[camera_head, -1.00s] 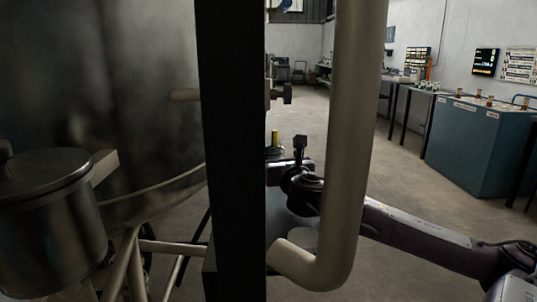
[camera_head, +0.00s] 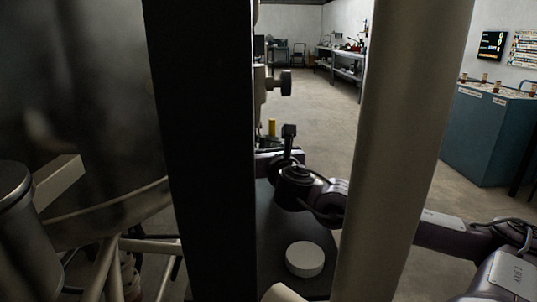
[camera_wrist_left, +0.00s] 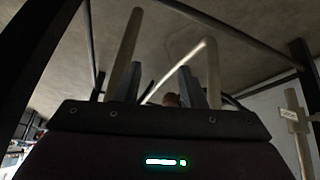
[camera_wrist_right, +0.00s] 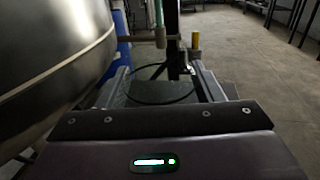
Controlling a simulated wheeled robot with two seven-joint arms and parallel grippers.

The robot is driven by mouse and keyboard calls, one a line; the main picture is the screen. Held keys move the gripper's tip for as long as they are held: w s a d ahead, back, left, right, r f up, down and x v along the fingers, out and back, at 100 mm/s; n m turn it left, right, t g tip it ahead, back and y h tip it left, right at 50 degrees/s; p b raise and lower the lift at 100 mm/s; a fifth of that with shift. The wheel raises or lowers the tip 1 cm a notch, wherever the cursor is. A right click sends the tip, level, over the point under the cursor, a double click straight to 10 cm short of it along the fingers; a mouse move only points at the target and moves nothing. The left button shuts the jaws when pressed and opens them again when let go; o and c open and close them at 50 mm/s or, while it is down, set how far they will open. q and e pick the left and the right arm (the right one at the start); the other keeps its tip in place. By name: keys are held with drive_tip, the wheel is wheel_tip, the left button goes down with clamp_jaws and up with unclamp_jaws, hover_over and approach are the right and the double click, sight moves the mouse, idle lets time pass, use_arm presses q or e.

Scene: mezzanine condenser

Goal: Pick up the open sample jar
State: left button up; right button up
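I cannot make out an open sample jar for certain in any view. A white round, lid-like disc (camera_head: 305,259) lies on a dark flat surface (camera_head: 268,240) at the bottom of the head view. My right arm reaches in from the right behind a thick pipe. Its gripper is largely hidden by a black post in the head view.
The black post (camera_head: 205,150) and pale thick pipe (camera_head: 405,130) block much of the head view. A large metal tank (camera_head: 80,110) fills the left. A yellow-topped post (camera_head: 272,127) stands beyond my right wrist. A blue bench (camera_head: 485,135) with small amber items stands at right. Open floor lies between.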

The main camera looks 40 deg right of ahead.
drive_tip(key=c, duration=0.5)
drive_tip(key=shift+r, duration=0.15)
